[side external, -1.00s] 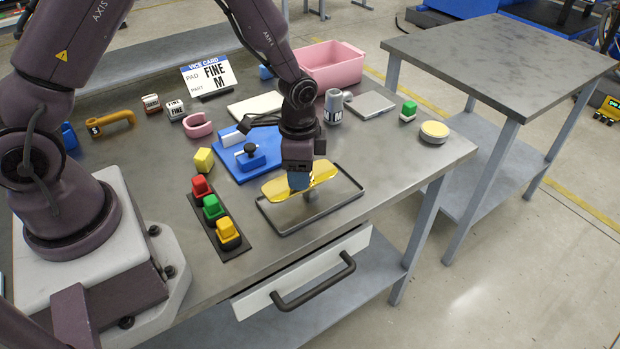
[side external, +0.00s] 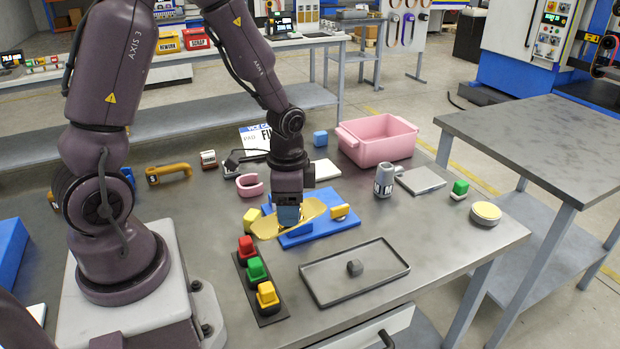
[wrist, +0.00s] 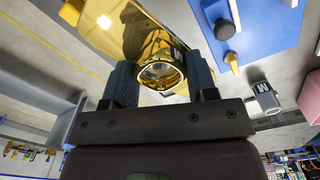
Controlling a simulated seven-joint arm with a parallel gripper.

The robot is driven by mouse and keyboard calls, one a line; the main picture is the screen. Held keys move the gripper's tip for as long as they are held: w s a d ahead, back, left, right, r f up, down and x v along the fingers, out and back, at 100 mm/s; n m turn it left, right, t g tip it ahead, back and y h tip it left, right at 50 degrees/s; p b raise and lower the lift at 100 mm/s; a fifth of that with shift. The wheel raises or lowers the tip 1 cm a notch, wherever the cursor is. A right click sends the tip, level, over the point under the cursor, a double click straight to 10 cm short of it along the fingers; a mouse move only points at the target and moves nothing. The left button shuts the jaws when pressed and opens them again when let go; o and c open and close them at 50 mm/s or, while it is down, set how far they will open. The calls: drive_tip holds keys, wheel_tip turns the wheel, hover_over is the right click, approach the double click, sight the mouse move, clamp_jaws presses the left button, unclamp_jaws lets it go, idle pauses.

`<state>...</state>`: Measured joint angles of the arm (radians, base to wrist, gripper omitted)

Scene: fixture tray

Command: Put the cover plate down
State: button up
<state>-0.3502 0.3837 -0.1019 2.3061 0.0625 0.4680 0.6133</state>
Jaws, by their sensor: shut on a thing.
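The blue board (wrist: 262,30) shows there at upper right, with a black knob. The plate and gripper hide part of the board, and I cannot tell whether plate and board touch.
A strip with red, green and yellow buttons (side external: 256,279) stands front left. A yellow cube (side external: 251,218) is close to the plate's left end. A pink bin (side external: 378,145) stands behind.

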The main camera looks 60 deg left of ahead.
drive_tip(key=w+a+r+m, duration=0.1)
drive_tip(key=w+a, duration=0.3)
drive_tip(key=a, duration=0.6)
drive_tip(key=w+a+r+m, duration=0.1)
drive_tip(key=w+a+r, duration=0.15)
drive_tip(key=a, duration=0.85)
drive_tip(key=shift+m, duration=0.3)
drive_tip(key=w+a+f, duration=0.2)
drive_tip(key=w+f, duration=0.1)
drive_tip(key=w+a+f, duration=0.3)
drive_tip(key=w+f, duration=0.1)
drive_tip(key=w+a+f, duration=0.3)
drive_tip(key=w, duration=0.1)
drive_tip(key=shift+f, duration=0.15)
drive_tip(key=shift+w+a+f, duration=0.1)
drive_tip(key=shift+a+f, duration=0.05)
drive_tip(key=shift+f, duration=1.65)
drive_tip(key=shift+f, duration=0.1)
drive_tip(key=o, duration=1.1)
drive_tip(key=shift+f, duration=0.1)
